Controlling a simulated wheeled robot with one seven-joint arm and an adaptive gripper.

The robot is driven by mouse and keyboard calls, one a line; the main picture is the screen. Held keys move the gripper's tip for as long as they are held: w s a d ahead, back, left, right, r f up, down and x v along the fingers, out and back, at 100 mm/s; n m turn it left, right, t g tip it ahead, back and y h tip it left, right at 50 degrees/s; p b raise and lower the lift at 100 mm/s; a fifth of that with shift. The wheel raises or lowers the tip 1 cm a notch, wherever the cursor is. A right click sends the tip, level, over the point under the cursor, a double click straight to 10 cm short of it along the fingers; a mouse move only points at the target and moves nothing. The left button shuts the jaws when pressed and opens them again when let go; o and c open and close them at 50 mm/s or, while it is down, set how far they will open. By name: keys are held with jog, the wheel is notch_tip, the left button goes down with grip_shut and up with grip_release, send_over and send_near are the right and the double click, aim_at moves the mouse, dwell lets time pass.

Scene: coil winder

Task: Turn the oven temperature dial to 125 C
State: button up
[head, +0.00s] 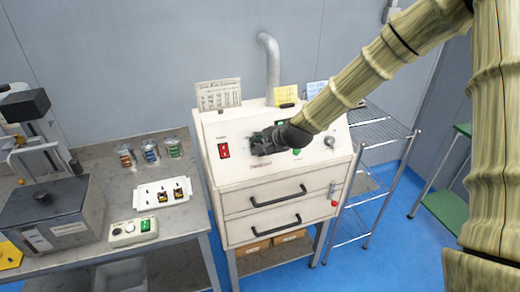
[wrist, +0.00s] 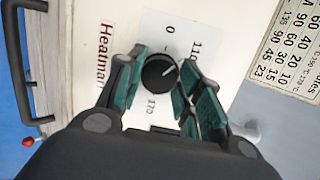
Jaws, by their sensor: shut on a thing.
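The oven (head: 285,205) is a white cabinet with a sloped control panel. The temperature dial (wrist: 157,73) is a round black knob with a white pointer line, seen in the wrist view on a pale scale plate (wrist: 185,22). The scale's "0", "110" and "170" marks show partly. The pointer slants to the picture's upper right; its exact reading cannot be told. My gripper (head: 259,144) is at the panel's left-middle and hides the dial in the head view. In the wrist view, its teal-padded fingers (wrist: 161,79) are shut on the dial from both sides.
A red switch (head: 223,151) is left of my gripper and a grey knob (head: 328,141) is at the panel's right. A bench with a white tray (head: 161,193) and several cans stands left. A wire rack (head: 378,137) stands right.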

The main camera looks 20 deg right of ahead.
jog(key=m+b, duration=0.1)
jog(key=m, duration=0.1)
jog(key=m+b, duration=0.1)
jog(key=b, duration=0.1)
jog(key=m+t+b, duration=0.1)
jog(key=m+b, duration=0.1)
jog(key=shift+f+m, duration=0.3)
jog(key=shift+f, duration=0.1)
jog(key=m+b, duration=0.3)
jog(key=b, duration=0.1)
jog(key=shift+m+t, duration=0.4)
jog(key=shift+s+r+m+b, duration=0.1)
jog(key=shift+r+m+b, duration=0.1)
jog(key=shift+m+b, duration=0.5)
jog(key=shift+r+h, duration=0.1)
jog(key=shift+h, duration=0.2)
jog(key=o, duration=1)
jog(key=shift+v, duration=6)
